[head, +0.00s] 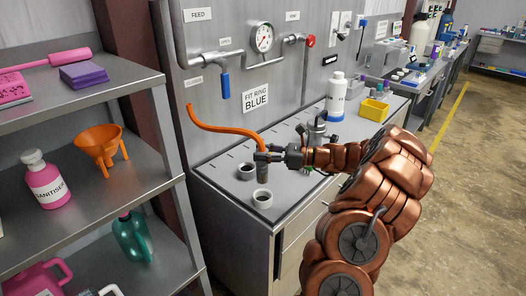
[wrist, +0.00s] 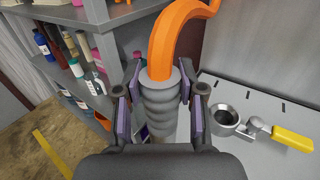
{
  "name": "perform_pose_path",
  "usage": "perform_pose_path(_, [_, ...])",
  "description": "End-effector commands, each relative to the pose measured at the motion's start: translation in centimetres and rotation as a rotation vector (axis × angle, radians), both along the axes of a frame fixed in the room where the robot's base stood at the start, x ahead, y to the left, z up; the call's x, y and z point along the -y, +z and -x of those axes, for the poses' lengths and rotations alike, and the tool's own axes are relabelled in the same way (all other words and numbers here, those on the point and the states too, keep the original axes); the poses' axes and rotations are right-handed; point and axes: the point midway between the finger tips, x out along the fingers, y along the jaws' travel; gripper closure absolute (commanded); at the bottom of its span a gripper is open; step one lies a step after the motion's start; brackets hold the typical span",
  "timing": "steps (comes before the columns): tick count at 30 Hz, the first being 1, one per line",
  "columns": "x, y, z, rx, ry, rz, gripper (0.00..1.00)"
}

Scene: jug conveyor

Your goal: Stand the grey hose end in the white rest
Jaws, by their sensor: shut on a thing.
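The grey hose end (wrist: 160,106) is a ribbed sleeve on the orange hose (wrist: 177,40). My gripper (wrist: 158,92) is shut on it, one padded finger on each side. In the head view the grey hose end (head: 263,172) hangs roughly upright below my gripper (head: 268,157), over the bench. A pale, round, open-topped cup (head: 262,199), which looks like the white rest, stands near the bench's front edge, in front of the hose end and apart from it. A second, greyer cup (head: 246,173) stands just left of the hose end; I cannot tell the gap.
A metal fitting (wrist: 225,118) with a yellow handle (wrist: 293,138) lies on the bench right of the hose end in the wrist view. A white bottle (head: 336,98) and yellow bin (head: 374,110) stand farther back. Shelves with an orange funnel (head: 101,143) are at left.

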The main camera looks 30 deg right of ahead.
Motion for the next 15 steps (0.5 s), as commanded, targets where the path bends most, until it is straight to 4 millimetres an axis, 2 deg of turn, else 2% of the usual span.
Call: perform_pose_path(15, [0.1,-4.3,0.0,-0.001,-0.001,-0.001,1.0])
